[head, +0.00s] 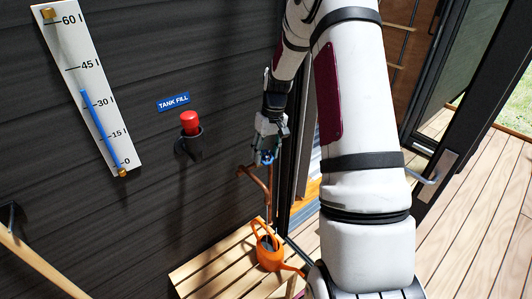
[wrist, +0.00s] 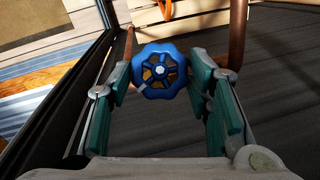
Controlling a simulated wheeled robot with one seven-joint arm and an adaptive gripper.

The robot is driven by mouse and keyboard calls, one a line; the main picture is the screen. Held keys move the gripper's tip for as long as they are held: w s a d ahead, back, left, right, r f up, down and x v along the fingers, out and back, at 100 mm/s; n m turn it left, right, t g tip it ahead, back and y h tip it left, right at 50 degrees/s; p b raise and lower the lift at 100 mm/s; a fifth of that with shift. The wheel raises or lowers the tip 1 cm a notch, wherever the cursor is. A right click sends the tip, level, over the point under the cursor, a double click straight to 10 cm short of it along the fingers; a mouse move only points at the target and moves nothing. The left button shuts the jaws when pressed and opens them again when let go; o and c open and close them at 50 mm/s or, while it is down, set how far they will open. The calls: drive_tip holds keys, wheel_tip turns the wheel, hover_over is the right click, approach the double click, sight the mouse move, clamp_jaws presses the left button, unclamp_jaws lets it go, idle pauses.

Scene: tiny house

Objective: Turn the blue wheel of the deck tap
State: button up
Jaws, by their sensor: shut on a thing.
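The blue wheel (wrist: 160,71) of the deck tap is round and lobed, with a pale hub and brass-coloured gaps, in the upper middle of the wrist view. My gripper (wrist: 161,82) has a green-padded finger on each side of it and is shut on its rim. In the head view my gripper (head: 268,146) is at the tap beside the dark wall, hiding most of the wheel (head: 265,158). The tap's copper pipe (head: 249,176) shows just below it. An orange watering can (head: 269,255) stands below the tap.
The can is on a slatted wooden bench (head: 213,274). A red button (head: 190,121) under a TANK FILL sign (head: 174,102) and a gauge (head: 83,75), its blue column a little above 30, are on the wall. A door frame is close right of the tap.

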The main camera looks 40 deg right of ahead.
drive_tip(key=m+y, duration=0.1)
drive_tip(key=m+t+y, duration=0.1)
drive_tip(key=m, duration=0.1)
drive_tip(key=m+y, duration=0.1)
drive_tip(key=shift+s+d+f+m, duration=0.1)
drive_tip(key=shift+d+m, duration=0.2)
drive_tip(key=shift+m, duration=0.1)
idle(0.5)
drive_tip(key=o, duration=1.1)
drive_tip(key=shift+o, duration=0.2)
drive_tip(key=v, duration=0.7)
drive_tip(key=shift+s+d, duration=0.2)
